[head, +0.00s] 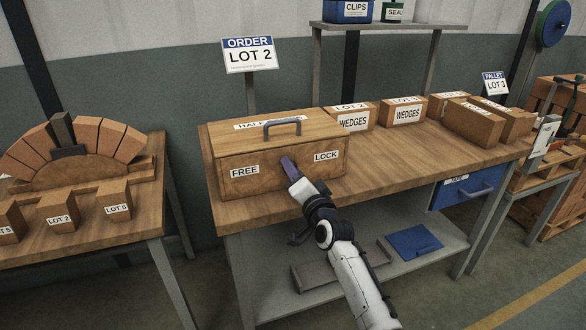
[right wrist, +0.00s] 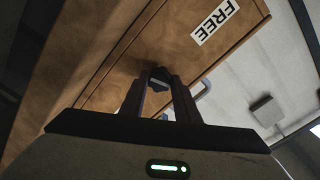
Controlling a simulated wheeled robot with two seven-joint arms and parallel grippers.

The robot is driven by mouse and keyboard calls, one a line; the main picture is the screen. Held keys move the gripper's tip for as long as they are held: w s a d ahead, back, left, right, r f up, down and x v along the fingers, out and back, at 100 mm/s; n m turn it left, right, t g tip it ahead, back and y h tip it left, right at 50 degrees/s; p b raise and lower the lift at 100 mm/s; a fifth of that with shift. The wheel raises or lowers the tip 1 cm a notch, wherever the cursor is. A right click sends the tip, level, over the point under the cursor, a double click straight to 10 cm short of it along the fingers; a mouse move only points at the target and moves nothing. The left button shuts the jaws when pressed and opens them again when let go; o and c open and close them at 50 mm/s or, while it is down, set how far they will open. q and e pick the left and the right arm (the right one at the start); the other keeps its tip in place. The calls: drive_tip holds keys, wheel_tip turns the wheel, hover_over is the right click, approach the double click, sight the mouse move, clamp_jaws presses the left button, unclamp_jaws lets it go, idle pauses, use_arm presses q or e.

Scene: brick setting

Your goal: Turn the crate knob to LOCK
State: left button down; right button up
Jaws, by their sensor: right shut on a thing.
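The wooden crate (head: 237,185) stands on the workbench with a FREE label (head: 245,170) on the left of its front and a LOCK label (head: 326,156) on the right. Its lid carries a grey handle (head: 282,123). My right gripper (head: 289,167) is at the crate front between the two labels and hides the knob in the head view. In the right wrist view the dark knob (right wrist: 159,75) sits between the fingers, which are shut on it. The FREE label (right wrist: 215,22) shows at the upper right there. Which way the knob points cannot be told. My left gripper is not in view.
Labelled boxes of wedges (head: 404,113) stand along the back of the workbench (head: 372,160), right of the crate. A second table (head: 135,205) with a brick arch (head: 70,170) stands at the left. The bench top right of the crate is clear.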

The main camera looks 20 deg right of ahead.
drive_tip(key=shift+f+m, duration=0.1)
drive_tip(key=shift+m, duration=1.5)
drive_tip(key=o, duration=1.1)
drive_tip(key=shift+c, duration=0.2)
drive_tip(key=shift+s, duration=0.1)
